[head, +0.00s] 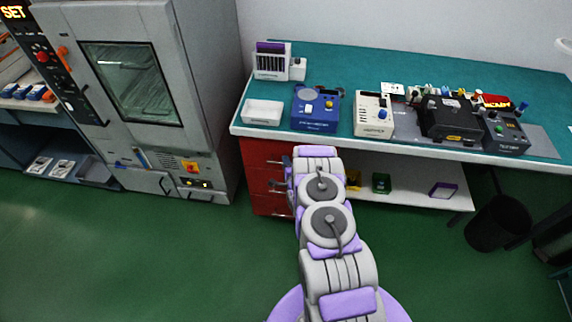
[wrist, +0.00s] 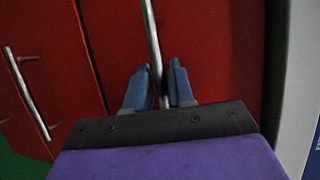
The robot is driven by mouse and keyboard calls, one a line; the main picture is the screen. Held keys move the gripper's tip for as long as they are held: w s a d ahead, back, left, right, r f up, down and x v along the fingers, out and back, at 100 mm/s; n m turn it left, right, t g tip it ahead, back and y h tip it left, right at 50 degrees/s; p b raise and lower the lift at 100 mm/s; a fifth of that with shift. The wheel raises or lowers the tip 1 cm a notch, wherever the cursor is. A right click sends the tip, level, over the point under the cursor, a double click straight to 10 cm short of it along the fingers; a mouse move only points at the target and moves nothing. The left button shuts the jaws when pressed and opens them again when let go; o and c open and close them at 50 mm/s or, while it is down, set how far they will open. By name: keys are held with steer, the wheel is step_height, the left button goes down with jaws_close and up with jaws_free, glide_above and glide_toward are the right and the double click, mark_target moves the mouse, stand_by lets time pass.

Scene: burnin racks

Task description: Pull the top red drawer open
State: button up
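The red drawer cabinet (head: 262,178) stands under the left end of the teal bench in the head view, partly hidden by my arm. In the wrist view the top red drawer (wrist: 220,60) fills the middle, beside the pale bench edge. Its silver bar handle (wrist: 152,35) runs between the two blue fingers of my gripper (wrist: 158,72). The fingers are close on both sides of the bar; whether they press on it is unclear. A lower red drawer (wrist: 75,75) with its own handle (wrist: 28,95) is at the left. The head view hides my fingertips.
A grey oven cabinet (head: 150,95) stands left of the drawers. The bench (head: 400,65) carries a white tray (head: 262,112), a blue device (head: 316,110) and other instruments. A shelf (head: 410,195) below holds small boxes. A black bin (head: 498,222) stands right. Green floor in front is clear.

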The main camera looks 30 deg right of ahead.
steer(key=shift+c, duration=0.2)
jaws_close()
steer(key=shift+s+f, duration=0.1)
steer(key=shift+s, duration=0.05)
